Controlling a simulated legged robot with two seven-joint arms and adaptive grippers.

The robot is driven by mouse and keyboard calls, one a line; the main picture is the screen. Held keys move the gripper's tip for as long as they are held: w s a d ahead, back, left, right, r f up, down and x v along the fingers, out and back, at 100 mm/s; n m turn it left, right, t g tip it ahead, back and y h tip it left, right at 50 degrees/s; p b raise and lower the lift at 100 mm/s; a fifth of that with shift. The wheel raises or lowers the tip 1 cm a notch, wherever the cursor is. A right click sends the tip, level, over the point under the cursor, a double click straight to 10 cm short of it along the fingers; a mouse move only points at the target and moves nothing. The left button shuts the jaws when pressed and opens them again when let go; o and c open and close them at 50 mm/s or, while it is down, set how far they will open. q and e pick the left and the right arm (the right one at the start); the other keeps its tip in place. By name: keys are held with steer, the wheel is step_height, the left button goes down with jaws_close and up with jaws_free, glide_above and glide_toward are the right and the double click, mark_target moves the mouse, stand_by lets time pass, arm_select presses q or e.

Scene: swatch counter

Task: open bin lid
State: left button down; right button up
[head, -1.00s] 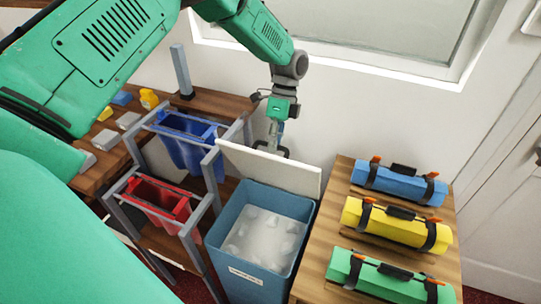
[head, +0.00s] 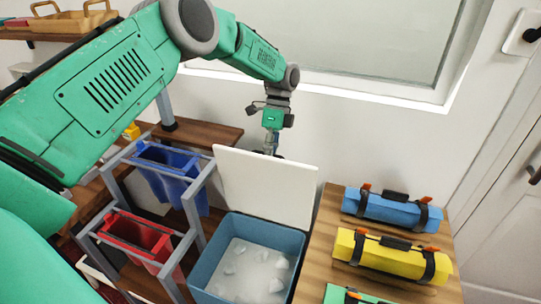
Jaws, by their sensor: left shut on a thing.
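The blue bin (head: 205,263) stands at the lower middle of the head view, with whitish lumpy contents showing inside. Its white lid (head: 265,188) stands up steeply at the bin's back edge, so the bin's mouth is uncovered. My left gripper (head: 271,150) is behind the lid's upper edge, shut on the lid. Its fingertips are largely hidden by the lid. My right gripper is not in view.
A wooden table (head: 326,228) at right holds blue (head: 392,208), yellow (head: 390,256) and green (head: 345,295) rolls. A grey rack (head: 112,172) with blue (head: 170,175) and red (head: 138,240) bags stands left of the bin. A window is behind.

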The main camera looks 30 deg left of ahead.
arm_select(q)
steer(key=c, duration=1.6)
jaws_free()
steer(key=shift+r, duration=0.1)
steer(key=v, duration=1.2)
steer(key=shift+w+a, duration=0.1)
steer(key=shift+w, duration=0.05)
